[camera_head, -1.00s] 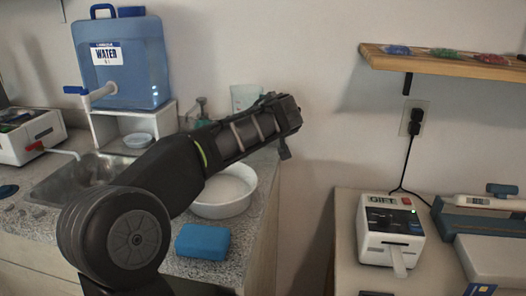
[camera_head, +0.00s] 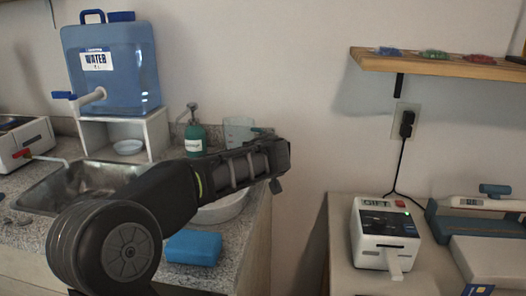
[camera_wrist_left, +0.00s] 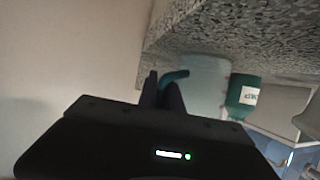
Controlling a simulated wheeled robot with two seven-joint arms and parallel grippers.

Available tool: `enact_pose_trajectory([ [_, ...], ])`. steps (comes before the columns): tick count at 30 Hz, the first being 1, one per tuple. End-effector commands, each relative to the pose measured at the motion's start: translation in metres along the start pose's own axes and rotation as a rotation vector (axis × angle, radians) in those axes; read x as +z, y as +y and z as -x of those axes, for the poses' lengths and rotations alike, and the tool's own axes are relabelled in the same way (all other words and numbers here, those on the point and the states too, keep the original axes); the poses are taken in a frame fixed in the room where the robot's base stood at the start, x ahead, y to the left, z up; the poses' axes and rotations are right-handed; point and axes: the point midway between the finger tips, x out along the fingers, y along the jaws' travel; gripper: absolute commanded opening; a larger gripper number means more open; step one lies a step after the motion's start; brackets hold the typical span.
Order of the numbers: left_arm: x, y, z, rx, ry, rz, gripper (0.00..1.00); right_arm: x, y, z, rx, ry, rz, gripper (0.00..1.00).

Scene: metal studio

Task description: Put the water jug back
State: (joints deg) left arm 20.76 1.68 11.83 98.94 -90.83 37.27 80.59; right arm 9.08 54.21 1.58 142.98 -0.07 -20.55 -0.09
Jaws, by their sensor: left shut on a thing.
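The water jug is a translucent, pale pitcher (camera_head: 238,132) with a teal handle. In the head view it shows behind my left forearm, which hides its lower part. In the left wrist view the jug (camera_wrist_left: 206,82) appears upside down beside the speckled counter, and its teal handle lies at the fingers. My left gripper (camera_wrist_left: 163,92) is shut on that handle. In the head view the fingers are hidden behind my wrist. I cannot tell whether the jug's base touches the counter. My right gripper is not in view.
A blue water container (camera_head: 130,65) sits on a white stand (camera_head: 157,130) over a small bowl. A white basin (camera_head: 224,209), a blue sponge (camera_head: 193,248) and the sink (camera_head: 50,190) are near my arm. A wall shelf (camera_head: 430,66) is at right.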

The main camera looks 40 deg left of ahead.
Motion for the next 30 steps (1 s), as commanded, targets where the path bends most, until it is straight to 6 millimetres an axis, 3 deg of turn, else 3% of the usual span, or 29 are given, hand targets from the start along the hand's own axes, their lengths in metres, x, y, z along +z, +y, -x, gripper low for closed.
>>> enact_pose_trajectory([
  [11,0.0022,0.0000,-0.0010,0.000,0.002,0.001,0.00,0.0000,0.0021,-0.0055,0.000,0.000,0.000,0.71],
  [12,0.0010,-0.0002,-0.0005,0.000,0.001,0.001,0.13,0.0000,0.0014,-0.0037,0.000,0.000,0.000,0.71],
  [19,0.0009,-0.0002,-0.0004,0.000,0.001,0.001,0.32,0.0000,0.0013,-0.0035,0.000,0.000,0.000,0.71],
  [30,-0.0031,-0.0003,0.0012,0.000,0.001,0.000,0.32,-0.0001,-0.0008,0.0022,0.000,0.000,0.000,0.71],
])
